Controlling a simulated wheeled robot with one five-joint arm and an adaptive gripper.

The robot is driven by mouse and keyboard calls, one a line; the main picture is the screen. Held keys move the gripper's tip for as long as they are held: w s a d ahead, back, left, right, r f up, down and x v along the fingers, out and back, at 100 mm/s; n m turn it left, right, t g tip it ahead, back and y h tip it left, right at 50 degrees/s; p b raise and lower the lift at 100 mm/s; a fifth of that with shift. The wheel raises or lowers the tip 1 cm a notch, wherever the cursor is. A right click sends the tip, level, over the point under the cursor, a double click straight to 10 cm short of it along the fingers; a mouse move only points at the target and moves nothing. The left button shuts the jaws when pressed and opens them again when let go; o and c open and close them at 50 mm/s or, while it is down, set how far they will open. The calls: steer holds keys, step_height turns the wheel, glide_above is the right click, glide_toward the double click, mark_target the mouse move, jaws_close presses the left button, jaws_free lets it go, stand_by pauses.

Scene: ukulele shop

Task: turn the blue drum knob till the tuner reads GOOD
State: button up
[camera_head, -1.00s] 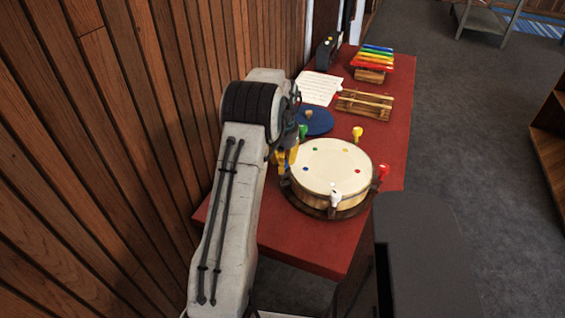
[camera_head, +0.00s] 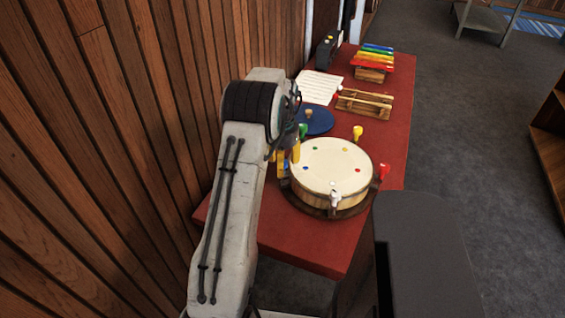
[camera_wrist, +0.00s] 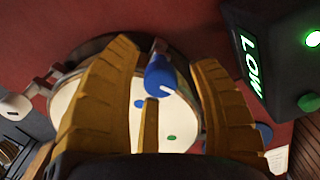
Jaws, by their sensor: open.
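The round drum (camera_head: 332,172) has a pale skin with coloured dots and stands on the red table. In the wrist view, its blue knob (camera_wrist: 160,76), with a white mark line, sits between the two yellow fingers of my gripper (camera_wrist: 170,58). The fingers are open, with gaps on both sides of the knob. In the head view, my arm hides the blue knob and most of my gripper. The black tuner (camera_wrist: 283,82) in the wrist view reads LOW in green letters. A green light glows beside the word.
Green (camera_head: 303,131), yellow (camera_head: 357,133), red (camera_head: 383,171) and white (camera_head: 336,200) knobs ring the drum. Behind it on the table lie a blue disc (camera_head: 318,122), a wooden rack (camera_head: 364,104), a paper sheet (camera_head: 320,87) and a xylophone (camera_head: 375,62). A wood-panelled wall (camera_head: 150,110) runs along the left.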

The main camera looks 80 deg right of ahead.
step_height(320, 180, up, 12)
stand_by(0.8)
stand_by(0.8)
